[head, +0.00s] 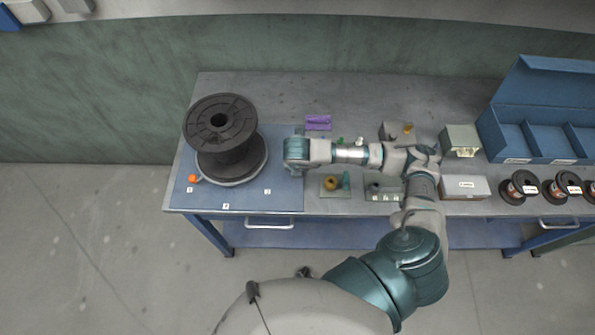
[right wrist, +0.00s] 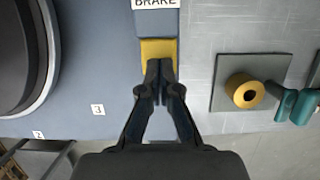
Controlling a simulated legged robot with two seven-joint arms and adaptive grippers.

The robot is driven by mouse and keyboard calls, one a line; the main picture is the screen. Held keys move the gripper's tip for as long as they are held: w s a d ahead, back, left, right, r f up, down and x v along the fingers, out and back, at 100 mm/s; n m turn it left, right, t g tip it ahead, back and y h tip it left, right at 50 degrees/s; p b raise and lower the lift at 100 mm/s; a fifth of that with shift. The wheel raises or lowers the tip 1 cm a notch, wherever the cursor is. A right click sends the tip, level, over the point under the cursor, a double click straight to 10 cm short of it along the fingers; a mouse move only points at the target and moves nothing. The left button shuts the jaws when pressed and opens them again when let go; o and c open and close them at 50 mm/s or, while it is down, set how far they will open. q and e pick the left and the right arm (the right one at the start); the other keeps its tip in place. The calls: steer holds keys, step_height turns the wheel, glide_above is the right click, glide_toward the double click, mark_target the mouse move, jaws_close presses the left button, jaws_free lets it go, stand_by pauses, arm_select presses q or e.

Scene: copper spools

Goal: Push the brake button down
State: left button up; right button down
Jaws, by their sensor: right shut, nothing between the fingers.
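The yellow brake button (right wrist: 158,49) shows in the right wrist view, on a blue block below a white BRAKE label (right wrist: 155,3). My right gripper (right wrist: 160,68) is shut and empty. Its fingertips overlap the button's near part in this view; I cannot tell whether they touch it. In the head view my right arm reaches in from the right and its wrist hides the button. My left gripper is not in view.
A large dark spool (head: 221,125) stands on a round base left of my right wrist. A yellow ring (right wrist: 245,91) and a teal tool (right wrist: 288,103) lie right of the button. A blue bin (head: 508,137) and several small spools sit at the right.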

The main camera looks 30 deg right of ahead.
steer(key=p+v, duration=0.1)
steer(key=v, duration=0.1)
steer(key=p+v, duration=0.1)
steer(key=w+p+v, duration=0.1)
steer(key=v, duration=0.1)
steer(key=shift+s+r, duration=0.1)
steer(key=shift+r, duration=0.3)
stand_by(0.4)
